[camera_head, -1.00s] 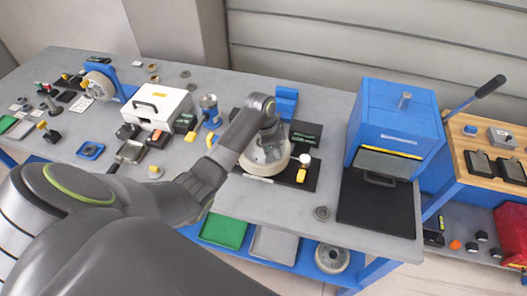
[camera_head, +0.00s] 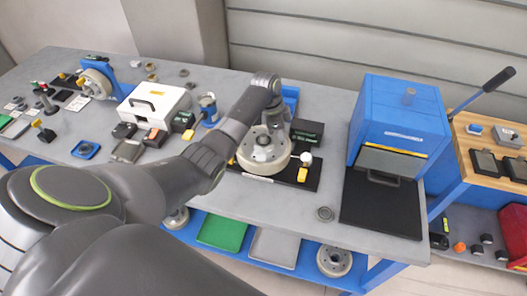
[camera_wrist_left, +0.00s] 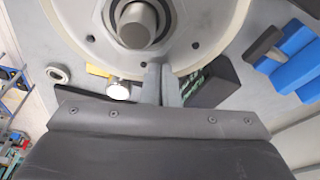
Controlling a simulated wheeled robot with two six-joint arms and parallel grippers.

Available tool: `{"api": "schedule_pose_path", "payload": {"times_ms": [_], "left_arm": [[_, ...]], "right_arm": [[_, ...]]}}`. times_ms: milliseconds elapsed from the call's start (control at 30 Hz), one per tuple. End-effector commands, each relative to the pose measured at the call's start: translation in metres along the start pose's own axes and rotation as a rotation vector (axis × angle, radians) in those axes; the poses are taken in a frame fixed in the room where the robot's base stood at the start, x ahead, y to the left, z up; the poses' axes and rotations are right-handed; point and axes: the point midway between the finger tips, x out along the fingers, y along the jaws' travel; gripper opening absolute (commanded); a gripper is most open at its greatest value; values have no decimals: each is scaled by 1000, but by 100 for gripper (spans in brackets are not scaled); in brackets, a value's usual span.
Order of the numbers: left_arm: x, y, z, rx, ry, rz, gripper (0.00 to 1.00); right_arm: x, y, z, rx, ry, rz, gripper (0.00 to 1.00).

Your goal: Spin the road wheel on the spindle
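The pale cream road wheel (camera_head: 263,158) lies flat on a black base plate (camera_head: 310,182) on the grey bench. In the left wrist view its wide rim (camera_wrist_left: 215,40) fills the top, and the round metal spindle (camera_wrist_left: 137,25) stands through its hub. My left gripper (camera_head: 283,125) reaches down by the wheel's far side. In the left wrist view its two fingers (camera_wrist_left: 161,85) are pressed together, with nothing seen between them. Their tips overlap the wheel's rim in the picture; I cannot tell whether they touch it. My right gripper is not in view.
A white knob (camera_head: 305,158) and yellow part (camera_head: 302,175) stand right of the wheel. A black-and-green box (camera_head: 308,130) and blue block (camera_head: 290,95) are behind. A blue press (camera_head: 400,120) stands at right. The bench front is mostly clear.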

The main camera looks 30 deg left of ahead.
Motion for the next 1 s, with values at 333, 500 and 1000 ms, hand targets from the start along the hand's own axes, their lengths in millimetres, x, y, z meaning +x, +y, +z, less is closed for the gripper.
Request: {"api": "schedule_pose_path", "payload": {"times_ms": [333, 500, 1000], "left_arm": [[1, 1, 1, -2, -2, 6, 0], [-13, 1, -3, -1, -1, 5, 0], [-56, -1, -14, 1, 2, 0, 0]], "right_arm": [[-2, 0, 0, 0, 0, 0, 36], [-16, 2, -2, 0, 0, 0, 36], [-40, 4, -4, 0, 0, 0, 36]]}}
